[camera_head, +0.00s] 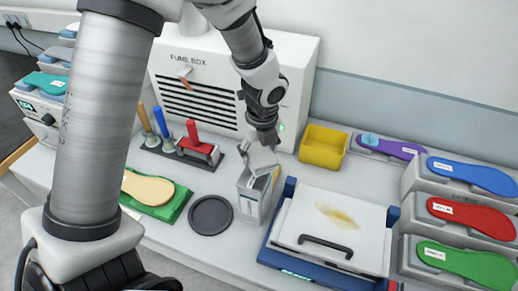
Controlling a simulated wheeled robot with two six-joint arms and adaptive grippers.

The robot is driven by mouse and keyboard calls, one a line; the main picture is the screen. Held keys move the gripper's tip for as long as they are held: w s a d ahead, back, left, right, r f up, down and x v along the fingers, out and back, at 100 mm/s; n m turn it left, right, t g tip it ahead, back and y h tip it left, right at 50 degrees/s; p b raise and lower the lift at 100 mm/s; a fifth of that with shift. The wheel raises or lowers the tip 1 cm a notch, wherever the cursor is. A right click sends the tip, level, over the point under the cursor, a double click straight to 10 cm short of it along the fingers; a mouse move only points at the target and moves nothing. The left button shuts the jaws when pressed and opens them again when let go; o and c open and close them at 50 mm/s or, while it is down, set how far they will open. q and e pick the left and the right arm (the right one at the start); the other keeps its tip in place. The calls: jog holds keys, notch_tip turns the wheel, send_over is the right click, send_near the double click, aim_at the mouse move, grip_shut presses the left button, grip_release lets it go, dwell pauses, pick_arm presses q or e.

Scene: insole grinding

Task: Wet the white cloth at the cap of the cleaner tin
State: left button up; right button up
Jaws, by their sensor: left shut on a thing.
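My left gripper (262,143) points down at the middle of the table and is shut on the white cloth (262,160). The cloth hangs just over the top of the cleaner tin (249,206), a grey-white upright can with a label on its front. The cloth and gripper hide the tin's cap, so I cannot tell whether the cloth touches it. My right gripper is out of view.
A round dark plate (210,215) lies left of the tin. A blue-framed press (330,232) with a stained white top stands right of it. A yellow bin (323,147) and the fume box (228,85) are behind. Insoles on grey blocks (415,215) line the right.

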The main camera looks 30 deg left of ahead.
aim_at(258, 150)
pick_arm(q)
notch_tip(258, 150, up, 2)
jog(key=shift+r+p, duration=0.1)
jog(key=shift+p, duration=0.65)
notch_tip(258, 150, up, 2)
jog(key=shift+r, duration=1.05)
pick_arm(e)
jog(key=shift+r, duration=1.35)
